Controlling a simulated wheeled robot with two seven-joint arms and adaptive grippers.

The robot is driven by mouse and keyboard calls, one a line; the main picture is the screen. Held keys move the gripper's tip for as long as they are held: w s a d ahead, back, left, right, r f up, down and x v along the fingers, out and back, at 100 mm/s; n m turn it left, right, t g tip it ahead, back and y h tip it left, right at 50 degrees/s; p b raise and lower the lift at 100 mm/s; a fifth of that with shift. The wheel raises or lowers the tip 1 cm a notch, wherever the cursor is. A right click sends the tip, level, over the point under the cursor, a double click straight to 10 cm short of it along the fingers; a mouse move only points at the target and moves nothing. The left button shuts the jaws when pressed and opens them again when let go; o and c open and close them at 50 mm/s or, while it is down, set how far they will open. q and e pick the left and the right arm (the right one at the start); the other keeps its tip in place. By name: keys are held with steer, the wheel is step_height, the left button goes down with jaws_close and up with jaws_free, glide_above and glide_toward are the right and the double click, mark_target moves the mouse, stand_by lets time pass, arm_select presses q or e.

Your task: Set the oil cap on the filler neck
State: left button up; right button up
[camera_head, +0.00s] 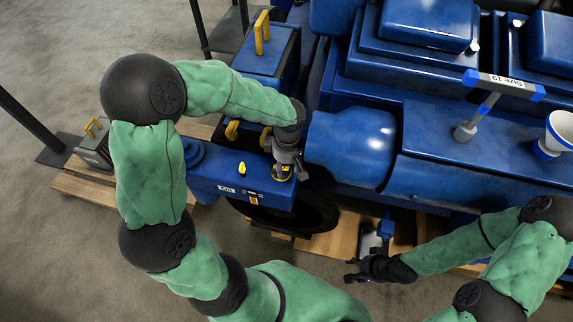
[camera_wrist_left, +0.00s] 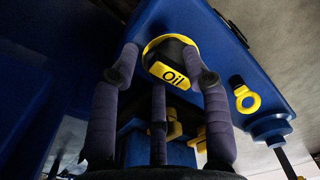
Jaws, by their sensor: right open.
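The oil cap (camera_head: 282,172) is yellow and black, at the front edge of the blue engine cover (camera_head: 225,180). In the left wrist view the cap (camera_wrist_left: 174,72) shows a yellow plate reading "Oil". My left gripper (camera_head: 286,160) points down onto the cap. In the left wrist view its fingers (camera_wrist_left: 168,68) come together on both sides of the cap and appear to grip it. The filler neck cannot be made out; whether the cap touches it is hidden. My right gripper (camera_head: 358,270) is open and empty, low in front of the engine, over the floor.
A yellow ring handle (camera_head: 242,168) stands on the cover left of the cap, also in the left wrist view (camera_wrist_left: 246,99). A rounded blue housing (camera_head: 350,148) is close on the right. A tool marked "Size 19" (camera_head: 490,88) and a white-and-blue funnel-like part (camera_head: 558,133) stand further right.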

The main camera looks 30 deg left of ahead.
arm_select(q)
steer(key=shift+r, duration=0.15)
step_height(320, 180, up, 12)
steer(key=shift+d, duration=0.15)
stand_by(0.3)
